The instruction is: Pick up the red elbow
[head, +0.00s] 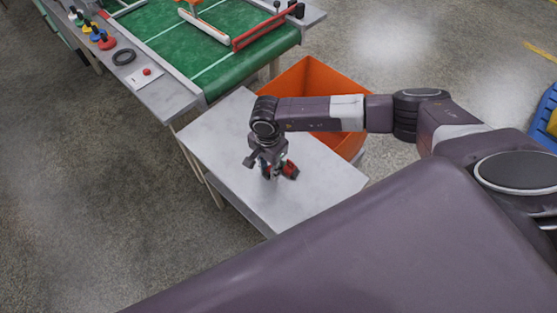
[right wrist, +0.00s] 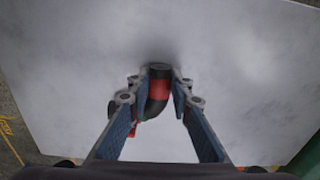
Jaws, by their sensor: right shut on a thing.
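The red elbow (head: 290,170), a bent dark pipe piece with a red band, is at the grey table (head: 215,135) in the head view. It also shows in the right wrist view (right wrist: 160,89), between the fingers. My right gripper (head: 268,172) points down over the table and is shut on the elbow. In the right wrist view the fingers of the right gripper (right wrist: 156,100) lie on both sides of it. Whether the elbow touches the table top is hard to tell. My left gripper is not in view.
An orange bin (head: 308,72) stands just behind the table. The table top around the elbow is clear.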

